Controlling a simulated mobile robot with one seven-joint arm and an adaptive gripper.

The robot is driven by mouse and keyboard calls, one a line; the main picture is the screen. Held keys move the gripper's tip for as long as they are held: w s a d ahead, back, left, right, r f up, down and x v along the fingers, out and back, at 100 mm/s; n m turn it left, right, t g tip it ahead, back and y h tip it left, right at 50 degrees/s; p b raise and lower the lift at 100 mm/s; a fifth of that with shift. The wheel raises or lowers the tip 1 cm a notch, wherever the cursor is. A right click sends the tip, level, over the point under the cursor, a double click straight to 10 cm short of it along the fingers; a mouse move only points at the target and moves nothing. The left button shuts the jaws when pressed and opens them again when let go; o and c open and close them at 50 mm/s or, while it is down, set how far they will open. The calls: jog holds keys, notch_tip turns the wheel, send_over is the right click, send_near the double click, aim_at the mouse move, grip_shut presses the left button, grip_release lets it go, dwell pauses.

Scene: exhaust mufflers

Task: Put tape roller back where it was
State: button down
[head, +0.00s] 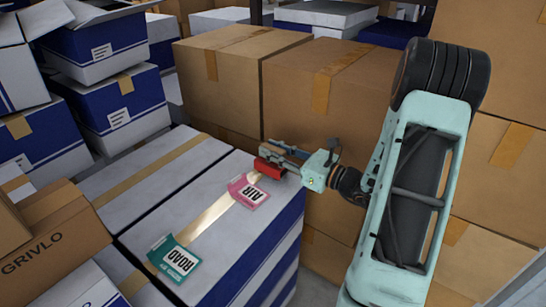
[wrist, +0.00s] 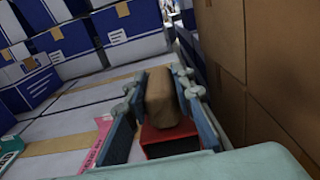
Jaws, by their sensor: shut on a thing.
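The tape roller, a red body with a brown tape roll, is between the fingers of my gripper (head: 276,160). In the head view only its red part (head: 267,169) shows clearly. In the wrist view the brown roll (wrist: 160,98) sits between the two fingers of my gripper (wrist: 162,88), with the red body (wrist: 168,138) nearer the camera. The gripper is shut on it. It is over the far right part of a white and blue box top (head: 205,240), beyond the pink AIR label. I cannot tell whether the roller touches the box.
A pink AIR label (head: 249,190) and a teal ROAD label (head: 174,258) lie on the box top. Tall brown cartons (head: 325,100) stand close behind and right of my gripper. White and blue boxes (head: 112,100) are stacked at the left. The box top between the labels is clear.

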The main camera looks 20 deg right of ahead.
jog(key=shift+f, duration=0.5)
jog(key=shift+f, duration=0.15)
jog(key=c, duration=1.7)
grip_release()
jog(key=shift+o, duration=0.2)
jog(key=shift+s+d, duration=0.15)
jog(key=shift+s, duration=0.05)
jog(key=p+v, duration=0.2)
jog(key=v, duration=0.9)
jog(key=shift+s+p, duration=0.2)
jog(key=shift+p, duration=0.1)
